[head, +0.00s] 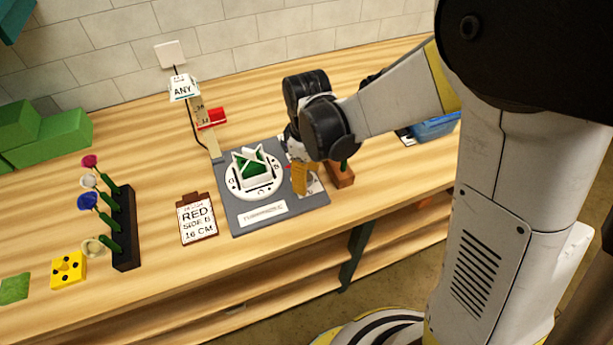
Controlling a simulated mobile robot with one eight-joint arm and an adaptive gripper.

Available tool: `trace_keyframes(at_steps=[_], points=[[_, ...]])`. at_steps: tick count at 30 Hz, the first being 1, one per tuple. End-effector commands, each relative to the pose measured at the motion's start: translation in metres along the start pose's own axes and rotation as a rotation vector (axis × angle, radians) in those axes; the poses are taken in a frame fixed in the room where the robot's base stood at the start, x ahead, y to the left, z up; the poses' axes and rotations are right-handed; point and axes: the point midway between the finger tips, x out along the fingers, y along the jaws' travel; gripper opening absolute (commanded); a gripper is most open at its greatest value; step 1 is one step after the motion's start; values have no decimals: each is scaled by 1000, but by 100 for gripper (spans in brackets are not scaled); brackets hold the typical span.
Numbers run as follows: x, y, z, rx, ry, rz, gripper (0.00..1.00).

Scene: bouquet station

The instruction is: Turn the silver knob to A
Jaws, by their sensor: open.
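A grey plate (234,209) lies on the bench and carries a round white dial (235,190) with letters around its edge and a green and white holder (251,167) in its middle. A white patch with dark marks (313,187) shows at the plate's right side, partly covered. I cannot make out the silver knob; it may be hidden behind my gripper. My gripper (300,179) is open, pointing down over the plate's right side, with orange-yellow parts at its lower end. I cannot tell whether it touches anything.
A card (197,217) reading RED, SIDE B, 16 CM lies left of the plate. A black rack (127,230) with several flowers, a yellow block (68,269) and green blocks (55,137) are farther left. A reddish-brown block (341,177) sits right of my gripper.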

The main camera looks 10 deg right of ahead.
Motion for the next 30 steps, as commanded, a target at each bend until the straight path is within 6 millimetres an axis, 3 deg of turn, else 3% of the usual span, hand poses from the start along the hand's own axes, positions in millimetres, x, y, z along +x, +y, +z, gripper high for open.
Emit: trace_keyframes(at_steps=[8,9,13,14,30], points=[[2,0,0,0,0,0,50],[2,0,0,0,0,0,45],[2,0,0,0,0,0,6],[2,0,0,0,0,0,0],[2,0,0,125,0,0,0]])
